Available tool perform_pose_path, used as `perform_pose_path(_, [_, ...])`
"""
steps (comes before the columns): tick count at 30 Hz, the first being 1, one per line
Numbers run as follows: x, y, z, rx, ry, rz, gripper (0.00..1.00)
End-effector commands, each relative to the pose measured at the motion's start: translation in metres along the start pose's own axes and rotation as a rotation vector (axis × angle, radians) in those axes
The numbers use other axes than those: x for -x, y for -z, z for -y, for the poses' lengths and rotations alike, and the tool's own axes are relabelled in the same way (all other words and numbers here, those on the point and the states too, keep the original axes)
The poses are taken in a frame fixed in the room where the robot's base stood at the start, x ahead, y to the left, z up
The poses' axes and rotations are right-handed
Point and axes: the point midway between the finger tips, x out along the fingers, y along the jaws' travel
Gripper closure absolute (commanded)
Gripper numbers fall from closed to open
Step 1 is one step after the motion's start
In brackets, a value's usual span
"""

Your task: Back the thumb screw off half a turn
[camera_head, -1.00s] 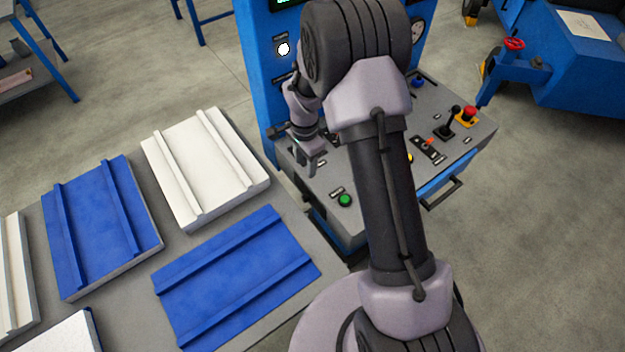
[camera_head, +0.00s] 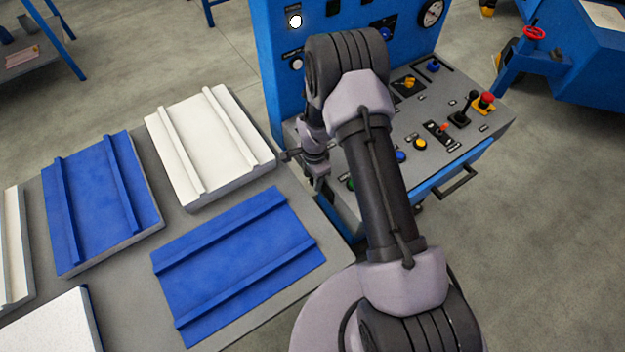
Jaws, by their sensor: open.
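My gripper (camera_head: 319,182) hangs down at the left front corner of the grey control console (camera_head: 476,143), just left of a mostly hidden green button. Its fingers are small and partly lost against my arm; they look open, with nothing seen between them. A short dark rod-like piece (camera_head: 290,156) juts out at the console's left edge, beside my wrist. I cannot tell whether it is the thumb screw. No part is clearly recognisable as the thumb screw; my arm hides part of the console's left side.
The console carries a blue knob (camera_head: 401,157), a yellow button (camera_head: 420,143), a black lever (camera_head: 463,112) and a red button (camera_head: 487,98). White (camera_head: 210,143) and blue (camera_head: 240,264) ribbed panels lie on the grey table at left. A blue machine with a red handwheel (camera_head: 534,33) stands at right.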

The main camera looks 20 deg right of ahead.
Motion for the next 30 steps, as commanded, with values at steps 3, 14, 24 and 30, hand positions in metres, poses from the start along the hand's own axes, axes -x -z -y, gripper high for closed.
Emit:
perform_pose_path(3, [-0.0054,0.0,0.0,0.0,0.0,0.0,0.55])
perform_pose_path(14, [-0.0054,0.0,0.0,0.0,0.0,0.0,0.79])
perform_pose_path(24, [-0.0063,-0.001,0.0017,0.002,-0.031,0.004,1.0])
perform_pose_path(30, [-0.0119,-0.0002,0.007,0.004,-0.222,-0.004,1.0])
